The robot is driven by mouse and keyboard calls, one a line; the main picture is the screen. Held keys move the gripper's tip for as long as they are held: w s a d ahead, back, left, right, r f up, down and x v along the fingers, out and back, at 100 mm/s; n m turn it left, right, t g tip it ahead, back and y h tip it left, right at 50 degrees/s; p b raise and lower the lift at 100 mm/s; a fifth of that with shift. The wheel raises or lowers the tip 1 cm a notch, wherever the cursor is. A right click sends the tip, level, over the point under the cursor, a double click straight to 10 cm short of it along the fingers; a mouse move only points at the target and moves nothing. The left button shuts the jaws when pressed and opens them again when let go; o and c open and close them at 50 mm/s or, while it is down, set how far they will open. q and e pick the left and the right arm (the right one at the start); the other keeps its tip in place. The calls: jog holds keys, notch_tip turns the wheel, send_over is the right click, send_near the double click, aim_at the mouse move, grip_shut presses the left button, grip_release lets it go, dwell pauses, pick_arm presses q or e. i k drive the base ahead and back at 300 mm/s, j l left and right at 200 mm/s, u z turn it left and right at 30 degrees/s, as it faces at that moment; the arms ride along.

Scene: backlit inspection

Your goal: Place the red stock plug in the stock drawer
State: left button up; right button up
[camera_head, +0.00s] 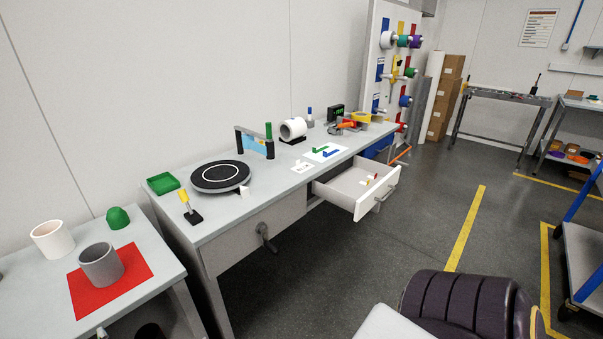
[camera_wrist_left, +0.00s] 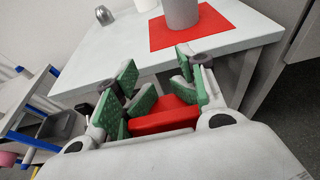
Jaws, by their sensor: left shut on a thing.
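My left gripper (camera_wrist_left: 157,88) shows in the left wrist view, its green-padded fingers shut on the red stock plug (camera_wrist_left: 166,120). The plug sits deep between the pads, partly hidden by them. The gripper is in front of the side table's edge, apart from the table. In the head view the drawer (camera_head: 390,194) under the long workbench is pulled open. A few small pieces, red, yellow and pale, lie inside it towards its front. My right gripper is in neither view.
The side table holds a red mat (camera_head: 136,290) with a grey cup (camera_head: 101,264), a white cup (camera_head: 52,239) and a green dome (camera_head: 118,217). The workbench carries a black turntable (camera_head: 220,187), a green tray (camera_head: 163,183) and a white roll (camera_head: 292,128). Open floor lies beyond the drawer.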

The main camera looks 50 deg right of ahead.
aim_at(351, 179)
jog(key=z, duration=3.15)
jog(key=i+z, duration=0.15)
jog(key=i, duration=1.4)
